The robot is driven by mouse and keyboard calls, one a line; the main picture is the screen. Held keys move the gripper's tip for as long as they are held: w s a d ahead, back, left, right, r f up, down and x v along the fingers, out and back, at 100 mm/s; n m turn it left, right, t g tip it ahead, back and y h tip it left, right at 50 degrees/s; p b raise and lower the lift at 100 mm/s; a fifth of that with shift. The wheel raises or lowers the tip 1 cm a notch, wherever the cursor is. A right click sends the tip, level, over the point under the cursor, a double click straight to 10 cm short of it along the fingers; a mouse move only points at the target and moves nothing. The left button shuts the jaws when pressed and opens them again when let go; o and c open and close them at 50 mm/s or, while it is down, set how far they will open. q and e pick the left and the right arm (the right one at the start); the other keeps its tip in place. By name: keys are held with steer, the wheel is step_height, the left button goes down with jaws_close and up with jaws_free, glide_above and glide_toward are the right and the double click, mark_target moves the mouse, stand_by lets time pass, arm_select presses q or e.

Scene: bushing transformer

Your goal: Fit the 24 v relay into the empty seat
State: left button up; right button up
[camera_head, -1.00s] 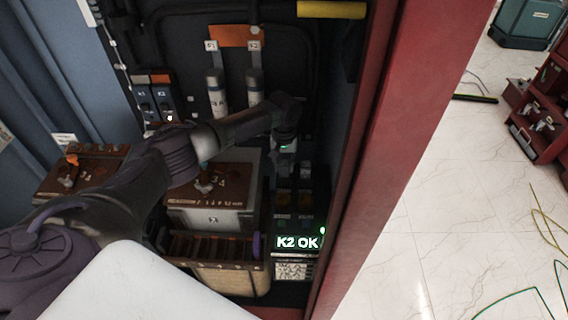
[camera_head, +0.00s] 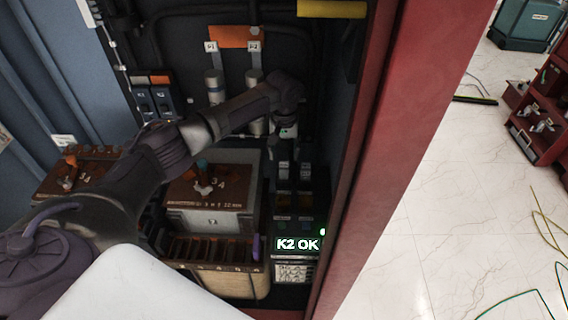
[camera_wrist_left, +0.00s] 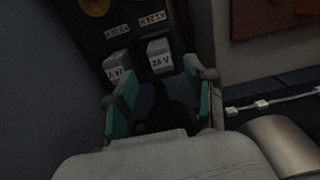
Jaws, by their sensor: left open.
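My left gripper (camera_head: 287,132) is open and empty, above two small pale relays inside the cabinet. In the left wrist view its teal-padded fingers (camera_wrist_left: 163,98) are spread, with nothing between the pads. The relay labelled 24 V (camera_wrist_left: 161,57) stands just beyond the fingertips, apart from them. A second pale relay (camera_wrist_left: 118,66), its label hard to read, stands beside it. Both seem to sit in the dark relay block (camera_head: 293,228), but their bases are hidden. A lit display (camera_head: 297,244) on the block reads "K2 OK". My right gripper is not in view.
A brown-topped terminal box (camera_head: 212,190) and a slotted tray (camera_head: 210,250) stand left of the relay block. The red cabinet frame (camera_head: 365,180) closes off the right side. Two cylindrical fuses (camera_head: 214,88) are behind my left arm.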

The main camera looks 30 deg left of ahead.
mark_target(284, 165)
arm_select(q)
step_height(284, 165, up, 6)
steer(key=shift+b, duration=0.3)
stand_by(0.4)
